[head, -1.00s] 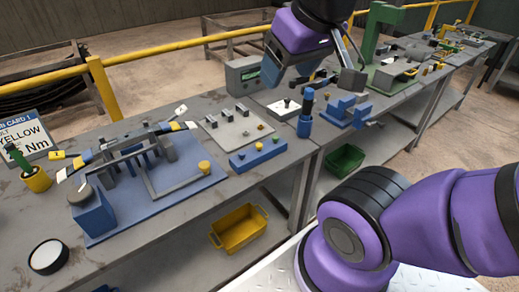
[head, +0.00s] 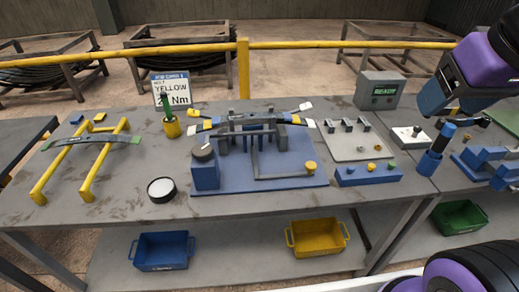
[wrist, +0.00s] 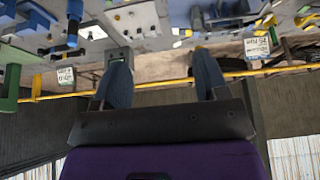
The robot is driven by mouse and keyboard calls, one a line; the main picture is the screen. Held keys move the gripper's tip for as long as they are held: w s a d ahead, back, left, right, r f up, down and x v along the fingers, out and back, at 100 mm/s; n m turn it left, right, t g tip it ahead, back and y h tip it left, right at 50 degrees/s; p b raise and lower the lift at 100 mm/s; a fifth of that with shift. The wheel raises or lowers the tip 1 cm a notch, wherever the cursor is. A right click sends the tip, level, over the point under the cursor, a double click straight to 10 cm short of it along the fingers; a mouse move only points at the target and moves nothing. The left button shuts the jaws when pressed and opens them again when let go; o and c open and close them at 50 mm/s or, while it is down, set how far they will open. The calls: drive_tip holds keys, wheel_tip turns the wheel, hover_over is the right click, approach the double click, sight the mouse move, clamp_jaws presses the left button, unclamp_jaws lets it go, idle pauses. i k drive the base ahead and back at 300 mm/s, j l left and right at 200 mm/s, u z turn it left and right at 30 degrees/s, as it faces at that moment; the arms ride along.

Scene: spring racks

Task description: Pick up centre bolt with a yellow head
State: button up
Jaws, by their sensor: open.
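A blue block (head: 372,179) on the bench holds small bolts. The bolts stand upright in the block. My gripper (head: 476,121) is up at the right of the head view, to the right of the block and apart from it. In the wrist view my gripper (wrist: 160,62) has its two fingers wide apart with nothing between them. I cannot make out the yellow-headed bolt in the wrist view.
A blue fixture (head: 290,181) with a dark leaf spring and yellow knob stands left of the block. A grey plate (head: 345,151) lies behind it, a blue post (head: 432,163) to its right. A yellow bin (head: 318,251) sits on the shelf below. Bare bench lies at front.

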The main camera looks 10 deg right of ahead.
sight(371, 167)
drive_tip(key=i+l+z, duration=0.15)
drive_tip(key=l+z, duration=0.2)
drive_tip(key=i+l+z, duration=0.45)
drive_tip(key=z, duration=0.25)
